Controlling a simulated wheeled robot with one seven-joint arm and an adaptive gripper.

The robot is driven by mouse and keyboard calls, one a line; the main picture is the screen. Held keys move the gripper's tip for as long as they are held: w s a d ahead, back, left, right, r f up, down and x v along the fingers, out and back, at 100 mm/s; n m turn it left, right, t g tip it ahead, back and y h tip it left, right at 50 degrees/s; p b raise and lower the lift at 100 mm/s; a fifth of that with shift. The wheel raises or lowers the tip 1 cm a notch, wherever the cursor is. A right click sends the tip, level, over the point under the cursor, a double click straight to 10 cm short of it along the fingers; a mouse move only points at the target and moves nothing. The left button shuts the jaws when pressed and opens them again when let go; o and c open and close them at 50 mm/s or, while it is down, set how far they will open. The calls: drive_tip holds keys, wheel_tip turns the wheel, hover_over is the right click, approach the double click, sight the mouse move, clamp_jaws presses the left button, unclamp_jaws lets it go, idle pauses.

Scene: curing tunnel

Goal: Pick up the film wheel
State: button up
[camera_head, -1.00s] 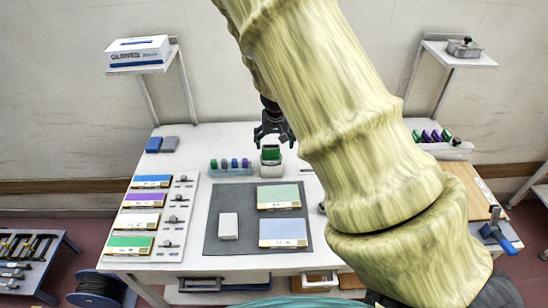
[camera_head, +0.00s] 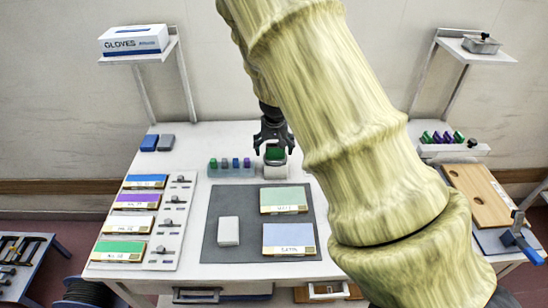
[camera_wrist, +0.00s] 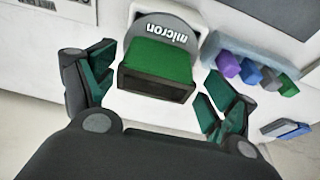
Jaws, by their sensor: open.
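The likely film wheel is a green block in a dark frame (camera_wrist: 160,62), with a grey rounded plate marked "micron" behind it. It sits in a white holder on the table, and it also shows in the head view (camera_head: 274,153). My gripper (camera_wrist: 155,92) is open, with one finger on each side of the green block and a visible gap on both sides. In the head view my gripper (camera_head: 273,143) points down just above the block. The fingertips' exact height against it is hard to tell.
A rack of small coloured blocks (camera_head: 232,173) stands close on the left. A grey mat (camera_head: 226,195) with a white block (camera_head: 229,231) and two labelled pads lies in front. Coloured swatches (camera_head: 138,201) line the left. My arm hides the table's right middle.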

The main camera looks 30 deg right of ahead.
drive_tip(key=shift+s+d+r, duration=0.1)
drive_tip(key=shift+s+r, duration=0.35)
drive_tip(key=shift+s, duration=0.05)
drive_tip(key=shift+c, duration=0.2)
drive_tip(key=shift+s+r, duration=0.15)
drive_tip(key=shift+s, duration=0.1)
drive_tip(key=c, duration=0.3)
drive_tip(key=shift+w+f, duration=0.35)
drive_tip(key=shift+w, duration=0.1)
drive_tip(key=c, duration=0.9)
drive_tip(key=shift+o, duration=0.2)
drive_tip(key=shift+s+r, duration=0.1)
drive_tip(key=shift+s, duration=0.05)
